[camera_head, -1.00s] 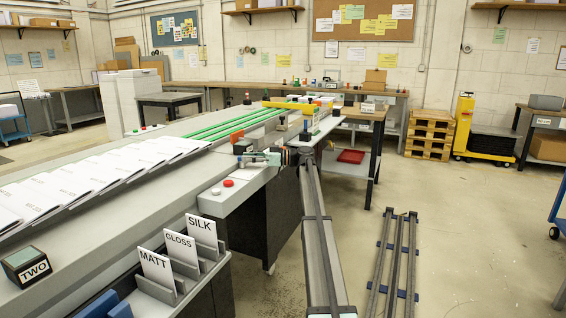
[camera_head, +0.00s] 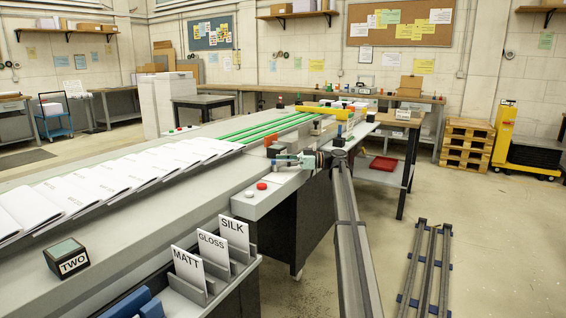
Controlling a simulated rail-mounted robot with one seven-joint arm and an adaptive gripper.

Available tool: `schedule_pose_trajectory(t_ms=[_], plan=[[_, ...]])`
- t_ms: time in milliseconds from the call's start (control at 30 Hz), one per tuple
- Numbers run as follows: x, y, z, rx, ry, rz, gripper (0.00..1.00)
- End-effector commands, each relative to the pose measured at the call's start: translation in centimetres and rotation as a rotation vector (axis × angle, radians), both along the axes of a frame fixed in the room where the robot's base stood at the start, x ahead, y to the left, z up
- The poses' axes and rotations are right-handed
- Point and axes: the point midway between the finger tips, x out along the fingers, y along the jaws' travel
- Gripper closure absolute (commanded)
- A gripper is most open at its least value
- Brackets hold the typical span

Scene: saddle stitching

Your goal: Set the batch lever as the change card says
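My gripper (camera_head: 284,161) is at the end of my long arm, over the grey machine's near edge and beyond the red button (camera_head: 262,185). It is small in the view, and I cannot tell whether its fingers are open or shut, or whether they touch anything. I cannot pick out the batch lever with certainty; the parts around my gripper are small and partly covered by it. No change card can be made out for sure. Cards reading MATT (camera_head: 188,270), GLOSS (camera_head: 213,248) and SILK (camera_head: 234,233) stand upright in grey holders at the front.
A dark block labelled TWO (camera_head: 66,258) sits on the machine at the left. White booklets (camera_head: 130,175) lie in a row along it. Green rails (camera_head: 262,127) run towards the back. A floor rack (camera_head: 428,270) lies at the right, with open floor around it.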

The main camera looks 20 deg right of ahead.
Motion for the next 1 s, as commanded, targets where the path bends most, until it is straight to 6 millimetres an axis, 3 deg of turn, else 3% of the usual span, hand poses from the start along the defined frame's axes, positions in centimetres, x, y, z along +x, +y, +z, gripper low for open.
schedule_pose_trajectory(t_ms=[367, 800, 1000], plan=[[-0.4, -1.1, -0.1, -0.001, 0.000, -0.002, 0.48], [-3.0, -8.5, 0.0, -0.001, 0.000, -0.002, 0.48], [-3.9, -10.7, 0.0, 0.000, 0.000, -0.001, 0.48]])
